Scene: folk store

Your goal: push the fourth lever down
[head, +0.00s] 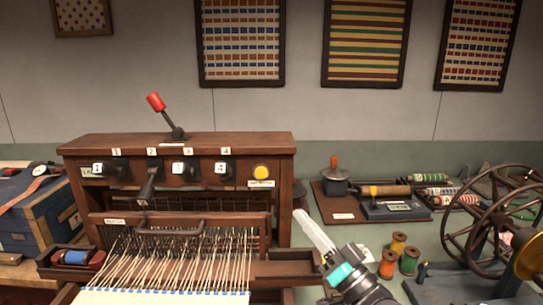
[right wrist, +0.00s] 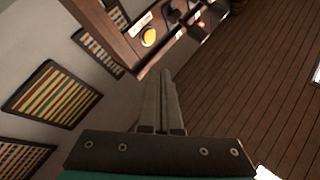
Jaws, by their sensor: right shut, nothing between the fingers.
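The loom's wooden box (head: 180,145) carries a row of dark levers under labels 1 to 4. The fourth lever (head: 221,168) sticks out towards me with its pale end facing me, like the first (head: 98,168) and third (head: 178,167). The second lever (head: 148,188) hangs down. My right gripper (head: 300,214) is shut and empty, to the right of the box and below lever height, apart from the fourth lever. In the right wrist view, its fingers (right wrist: 166,75) lie together near the box's edge and the yellow button (right wrist: 149,37). My left gripper is not in view.
A yellow button (head: 261,172) sits right of the fourth lever. A red-tipped lever (head: 156,102) stands on top of the box. Warp threads (head: 180,262) stretch in front. Thread spools (head: 388,264) and a large wheel (head: 490,225) stand to the right.

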